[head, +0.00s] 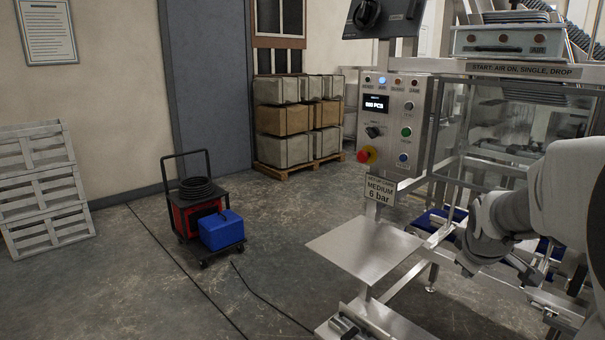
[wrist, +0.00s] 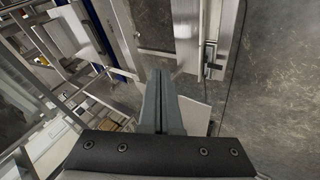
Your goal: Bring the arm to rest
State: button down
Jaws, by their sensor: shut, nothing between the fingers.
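My arm (head: 565,200) reaches in from the right edge in the head view, in front of the machine frame. The gripper fingers cannot be made out there. In the wrist view my gripper (wrist: 162,78) is shut, its two grey fingers together with nothing between them. The fingers point towards the metal frame and the floor beyond.
A machine with a control panel (head: 392,125) and metal rails stands at the right. A bare steel plate (head: 364,246) juts out left of my arm. A cart (head: 205,222) with a blue box, stacked crates (head: 283,150) and pallets (head: 45,190) stand farther off.

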jog(key=s+a+r+m+y, duration=0.2)
jog(key=s+a+m, duration=0.1)
jog(key=s+a, duration=0.7)
jog(key=s+a+r+m+y, duration=0.2)
jog(key=s+a+m, duration=0.1)
jog(key=s+a, duration=0.8)
notch_tip(320, 180, up, 16)
jog(key=p, duration=1.6)
jog(key=shift+s+g+p, duration=0.25)
jog(key=shift+g+p, duration=0.15)
